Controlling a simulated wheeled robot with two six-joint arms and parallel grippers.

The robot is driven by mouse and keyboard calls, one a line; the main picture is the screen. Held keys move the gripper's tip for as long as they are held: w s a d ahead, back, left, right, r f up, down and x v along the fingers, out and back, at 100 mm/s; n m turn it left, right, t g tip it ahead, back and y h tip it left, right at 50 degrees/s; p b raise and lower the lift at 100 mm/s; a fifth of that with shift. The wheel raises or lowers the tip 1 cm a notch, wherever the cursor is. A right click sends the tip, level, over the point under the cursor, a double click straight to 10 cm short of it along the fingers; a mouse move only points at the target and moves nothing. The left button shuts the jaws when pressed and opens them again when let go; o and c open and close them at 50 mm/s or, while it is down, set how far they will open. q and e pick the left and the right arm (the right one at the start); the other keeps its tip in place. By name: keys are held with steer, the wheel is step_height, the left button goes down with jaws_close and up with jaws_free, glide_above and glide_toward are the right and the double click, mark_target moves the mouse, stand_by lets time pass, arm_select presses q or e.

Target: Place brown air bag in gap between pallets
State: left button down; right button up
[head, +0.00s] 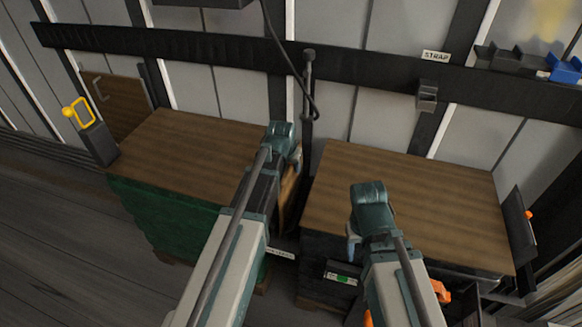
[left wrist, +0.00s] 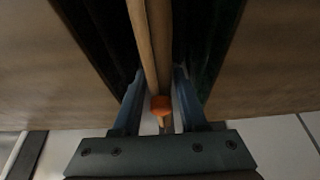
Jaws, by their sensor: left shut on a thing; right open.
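The brown air bag (left wrist: 150,45) is a thin upright sheet held between the fingers of my left gripper (left wrist: 158,108) in the left wrist view. An orange piece (left wrist: 161,105), perhaps its valve, shows at the fingers. In the head view my left gripper (head: 283,150) is over the gap between the left pallet load (head: 180,150) and the right pallet load (head: 400,185). The bag (head: 290,190) shows there partly behind my left arm, in or over the gap; its lower end is hidden. My right gripper (head: 362,235) is open and empty over the front of the right load.
A dark hose (head: 290,60) hangs at the gap beside a dark post (head: 308,90). A yellow handle (head: 76,112) stands left. Blue and grey holders (head: 563,70) sit on the wall rail at right. A label (head: 436,56) reads STRAP. Floor is clear at lower left.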

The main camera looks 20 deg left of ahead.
arm_select(q)
steer(key=shift+f+b, duration=0.4)
steer(key=shift+f, duration=0.05)
steer(key=shift+c, duration=1.8)
jaws_free()
steer(key=p+v, duration=1.3)
steer(key=v, duration=0.1)
steer(key=shift+f, duration=0.1)
steer(key=s+d+m+g+p, duration=0.1)
steer(key=s+d+g, duration=0.1)
steer(key=s+d, duration=0.4)
steer(key=s+d+r+m+g+y+p, duration=0.1)
steer(key=s+d+m+g, duration=0.1)
steer(key=s+d, duration=0.5)
steer(key=s, duration=0.6)
steer(key=shift+d+r+g+y+p, duration=0.2)
steer(key=shift+d+g+y+p, duration=0.1)
steer(key=shift+g+p, duration=0.1)
